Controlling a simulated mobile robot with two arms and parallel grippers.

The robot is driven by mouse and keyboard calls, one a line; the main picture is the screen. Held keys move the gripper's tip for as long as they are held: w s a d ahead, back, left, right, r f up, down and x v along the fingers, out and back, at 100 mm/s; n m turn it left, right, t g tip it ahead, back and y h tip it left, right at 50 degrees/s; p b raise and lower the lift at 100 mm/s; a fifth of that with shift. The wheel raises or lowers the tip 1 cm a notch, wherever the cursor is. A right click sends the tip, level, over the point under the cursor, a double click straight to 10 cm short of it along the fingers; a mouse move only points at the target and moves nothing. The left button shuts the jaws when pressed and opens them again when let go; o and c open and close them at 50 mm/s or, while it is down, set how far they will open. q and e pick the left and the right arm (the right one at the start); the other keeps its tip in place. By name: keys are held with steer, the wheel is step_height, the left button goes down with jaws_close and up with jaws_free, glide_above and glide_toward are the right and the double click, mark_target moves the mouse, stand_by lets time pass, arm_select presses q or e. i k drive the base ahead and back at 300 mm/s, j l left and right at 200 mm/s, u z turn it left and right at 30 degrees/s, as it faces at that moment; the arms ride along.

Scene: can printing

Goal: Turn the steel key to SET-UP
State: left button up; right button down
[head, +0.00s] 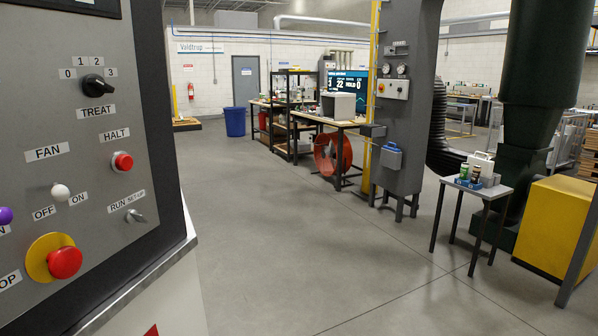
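The steel key (135,216) sits low on the right side of the grey control panel (45,110) at the left of the head view. It is a small silver key switch under a label reading RUN and SET-UP (127,200). The key looks tilted, but it is too small to tell which position it points to. Neither of my grippers is in view.
Near the key are a red HALT button (122,161), a black TREAT knob (97,84), a white FAN toggle (60,192) and a red stop button (65,262) on yellow. A small table (478,190) stands at right. The middle floor is clear.

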mark_target(132, 216)
steer(key=u, duration=1.35)
